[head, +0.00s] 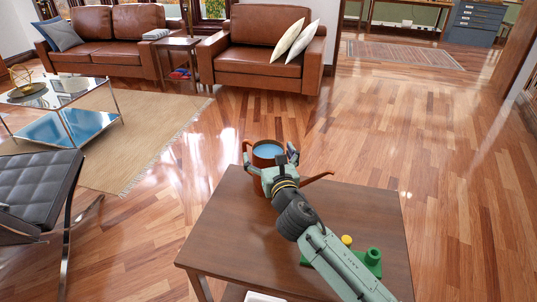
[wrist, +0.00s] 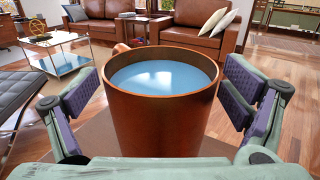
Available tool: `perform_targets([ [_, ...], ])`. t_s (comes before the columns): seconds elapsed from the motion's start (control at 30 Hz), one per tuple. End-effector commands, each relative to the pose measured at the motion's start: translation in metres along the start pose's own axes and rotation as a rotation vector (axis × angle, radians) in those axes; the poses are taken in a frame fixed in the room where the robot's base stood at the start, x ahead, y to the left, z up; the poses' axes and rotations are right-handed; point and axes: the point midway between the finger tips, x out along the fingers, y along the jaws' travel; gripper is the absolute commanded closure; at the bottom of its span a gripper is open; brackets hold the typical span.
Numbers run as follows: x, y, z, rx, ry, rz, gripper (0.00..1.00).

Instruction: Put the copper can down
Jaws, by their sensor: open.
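The copper can (head: 262,162) stands upright near the far edge of the wooden table (head: 232,227), with its spout pointing right. It holds blue liquid and fills the middle of the wrist view (wrist: 163,117). My gripper (head: 271,158) is at the can, with one finger on each side of it. In the wrist view the fingers (wrist: 163,92) are spread wide, with gaps between the pads and the can's wall. The can's base is hidden behind my gripper in the head view.
A green object (head: 371,258) and a small yellow one (head: 346,240) are on the table, beside my arm. A black chair (head: 38,190) and a glass table (head: 60,105) stand to the left. Brown leather sofas (head: 265,62) are at the back. The table's left part is bare.

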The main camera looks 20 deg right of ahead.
Motion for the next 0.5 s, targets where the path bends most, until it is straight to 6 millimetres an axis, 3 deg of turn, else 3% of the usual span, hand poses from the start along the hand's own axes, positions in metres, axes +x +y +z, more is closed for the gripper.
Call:
perform_targets([
  [0.33, 0.0, 0.0, 0.004, 0.001, 0.0, 0.0, 0.06],
  [0.5, -0.028, -0.001, -0.002, -0.003, -0.001, -0.002, 0.06],
])
